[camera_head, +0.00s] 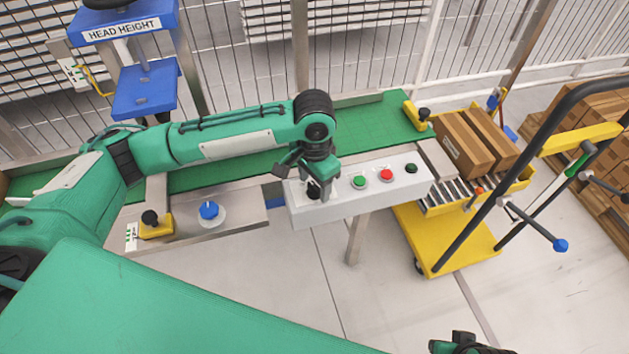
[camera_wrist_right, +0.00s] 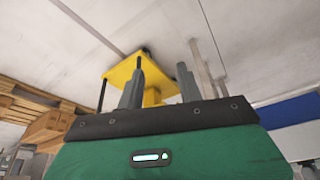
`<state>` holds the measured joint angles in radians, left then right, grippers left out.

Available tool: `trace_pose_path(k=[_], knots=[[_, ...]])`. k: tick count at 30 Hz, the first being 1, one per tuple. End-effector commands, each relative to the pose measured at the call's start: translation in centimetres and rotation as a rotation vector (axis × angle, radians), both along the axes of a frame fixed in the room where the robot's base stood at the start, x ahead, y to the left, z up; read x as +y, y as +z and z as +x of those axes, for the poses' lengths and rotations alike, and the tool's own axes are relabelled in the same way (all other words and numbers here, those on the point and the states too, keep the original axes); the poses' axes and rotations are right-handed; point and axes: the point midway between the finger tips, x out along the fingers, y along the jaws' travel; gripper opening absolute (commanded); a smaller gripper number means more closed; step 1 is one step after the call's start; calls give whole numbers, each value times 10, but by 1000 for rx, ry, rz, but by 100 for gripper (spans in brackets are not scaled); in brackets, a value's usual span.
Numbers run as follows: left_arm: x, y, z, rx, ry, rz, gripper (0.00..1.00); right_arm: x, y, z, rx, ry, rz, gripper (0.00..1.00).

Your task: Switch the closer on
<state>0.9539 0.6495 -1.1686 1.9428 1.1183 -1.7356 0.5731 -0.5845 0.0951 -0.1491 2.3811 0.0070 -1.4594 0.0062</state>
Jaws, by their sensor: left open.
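A grey-white control box (camera_head: 345,205) stands in front of the green conveyor. Its top holds a dark knob (camera_head: 313,191) at the left, a green button (camera_head: 360,182), a red button (camera_head: 387,175) and a dark button (camera_head: 411,168). No label names the closer. My left gripper (camera_head: 316,192) points down at the left end of the box, open, with its fingers around or just above the dark knob; I cannot tell whether they touch it. It partly hides the knob. My right gripper (camera_wrist_right: 160,88) is open and empty in the right wrist view, over the floor.
A blue knob (camera_head: 209,210) and a yellow box with a black knob (camera_head: 155,224) sit left of the control box. The green conveyor (camera_head: 235,170) runs behind. Cartons (camera_head: 463,141) and a yellow cart (camera_head: 440,240) stand at the right. The floor in front is clear.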

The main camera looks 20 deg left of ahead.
Motion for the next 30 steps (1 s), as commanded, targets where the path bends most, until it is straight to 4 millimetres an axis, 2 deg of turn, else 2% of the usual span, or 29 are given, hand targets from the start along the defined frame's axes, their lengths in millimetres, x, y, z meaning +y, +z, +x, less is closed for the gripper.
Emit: trace_pose_path(k=[3, 4, 10, 11, 19, 30], knots=[[0, 0, 0, 0, 0, 0, 58, 0, 0, 0, 0, 0, 0, 36], [0, 0, 0, 0, 0, 0, 54, 0, 0, 0, 0, 0, 0, 36], [0, 0, 0, 0, 0, 0, 15, 0, 0, 0, 0, 1, 0, 36], [0, 0, 0, 0, 0, 0, 13, 0, 0, 0, 0, 1, 0, 36], [0, 2, 0, 0, -16, 1, 14, 0, 1, 0, 2, 1, -1, 36], [0, 5, -1, 3, -136, 3, 14, 2, -62, 6, 79, 1, -12, 36]])
